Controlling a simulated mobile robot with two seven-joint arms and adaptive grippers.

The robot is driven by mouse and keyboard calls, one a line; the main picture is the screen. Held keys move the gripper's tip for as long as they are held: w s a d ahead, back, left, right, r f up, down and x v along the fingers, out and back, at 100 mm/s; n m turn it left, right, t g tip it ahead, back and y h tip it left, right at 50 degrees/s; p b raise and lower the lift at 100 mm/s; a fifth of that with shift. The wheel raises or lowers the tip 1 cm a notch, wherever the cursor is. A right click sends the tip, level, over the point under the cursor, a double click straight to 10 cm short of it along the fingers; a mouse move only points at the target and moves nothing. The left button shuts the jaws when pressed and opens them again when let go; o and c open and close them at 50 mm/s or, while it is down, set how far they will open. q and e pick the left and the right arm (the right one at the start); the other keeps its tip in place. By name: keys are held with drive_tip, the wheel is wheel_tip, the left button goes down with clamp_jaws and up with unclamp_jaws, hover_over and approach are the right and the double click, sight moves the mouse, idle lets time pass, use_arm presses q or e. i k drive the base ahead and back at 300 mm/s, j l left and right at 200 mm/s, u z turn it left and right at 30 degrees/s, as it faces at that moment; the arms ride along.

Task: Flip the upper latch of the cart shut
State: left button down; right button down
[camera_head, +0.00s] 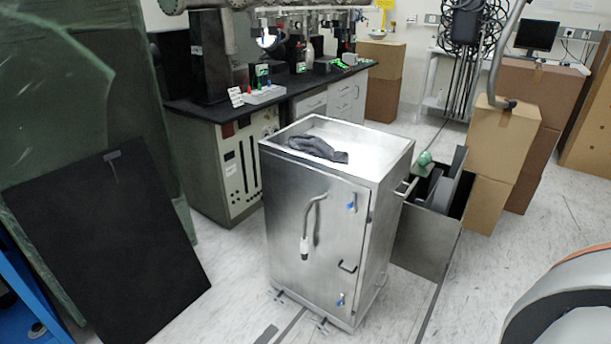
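The cart (285,210) is a brushed-metal cabinet standing on the floor in the middle of the view, with its door facing me. The upper latch (352,203) is a small blue and silver piece near the door's top right edge. A similar lower latch (341,299) sits near the bottom right of the door. The door looks flush with the cart's front. The latches are too small to tell whether each is flipped open or shut. A dark pull handle (347,267) lies between them. Neither of my grippers is in view.
A dark grey glove (318,148) lies on the cart's tray top. An open metal bin (425,240) stands close at the cart's right. A black panel (105,250) leans at the left. Cardboard boxes (503,135) stand at the back right. The floor before the cart is mostly clear.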

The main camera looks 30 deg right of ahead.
sight(353, 209)
drive_tip(key=z, duration=1.25)
